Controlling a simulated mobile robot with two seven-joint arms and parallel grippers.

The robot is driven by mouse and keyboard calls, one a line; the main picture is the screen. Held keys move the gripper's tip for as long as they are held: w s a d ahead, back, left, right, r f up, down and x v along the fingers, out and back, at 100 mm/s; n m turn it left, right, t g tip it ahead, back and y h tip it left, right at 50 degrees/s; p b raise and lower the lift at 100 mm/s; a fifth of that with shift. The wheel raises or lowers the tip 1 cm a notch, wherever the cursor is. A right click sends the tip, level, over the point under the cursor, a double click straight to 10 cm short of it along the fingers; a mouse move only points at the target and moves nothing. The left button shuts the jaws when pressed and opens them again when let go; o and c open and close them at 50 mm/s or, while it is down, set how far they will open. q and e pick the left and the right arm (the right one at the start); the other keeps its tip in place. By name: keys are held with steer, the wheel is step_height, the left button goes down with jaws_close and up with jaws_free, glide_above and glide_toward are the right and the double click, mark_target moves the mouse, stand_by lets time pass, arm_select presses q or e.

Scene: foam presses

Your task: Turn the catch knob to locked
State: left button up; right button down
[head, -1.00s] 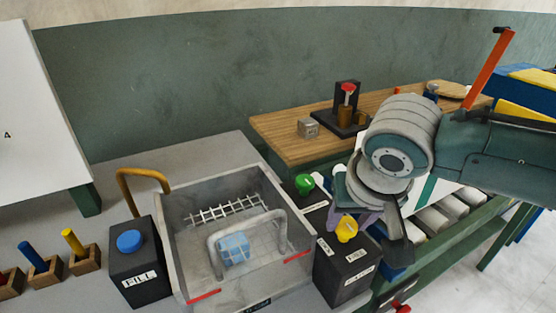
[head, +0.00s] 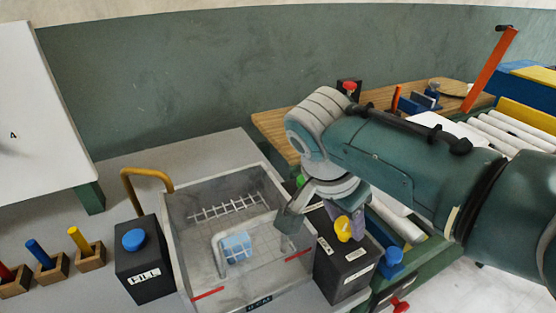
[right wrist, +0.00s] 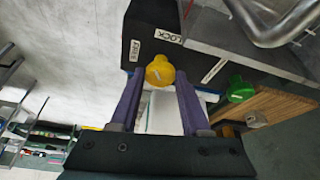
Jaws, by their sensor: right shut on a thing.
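The catch knob is a yellow knob (head: 343,229) on top of a black box (head: 335,269) at the right of the clear-walled tank. My right gripper (head: 349,222) is at the knob in the head view, coming from above and behind. In the right wrist view the yellow knob (right wrist: 159,71) sits between the tips of the two purple fingers, which are shut on it. Labels LOCK (right wrist: 168,37) and FREE (right wrist: 134,50) show on the box there. I cannot tell which label the knob points to. My left gripper is not in view.
The tank (head: 177,238) holds a blue block (head: 236,247) and a wire rack. A green knob (right wrist: 239,89) stands near the box. A black box with a blue button (head: 134,239) is left of the tank. A roller conveyor (head: 512,133) lies at the right.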

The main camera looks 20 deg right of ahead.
steer(key=m+b, duration=0.1)
steer(key=m, duration=0.1)
steer(key=m+g+b, duration=0.1)
steer(key=m+b, duration=0.1)
steer(key=shift+w+f+g, duration=0.15)
steer(key=shift+f+g, duration=0.05)
steer(key=shift+g, duration=0.1)
steer(key=shift+r+m+g+b, duration=0.2)
steer(key=shift+m+g+b, duration=0.3)
steer(key=shift+m+b, duration=0.8)
steer(key=shift+c, duration=1.8)
jaws_free()
steer(key=v, duration=1)
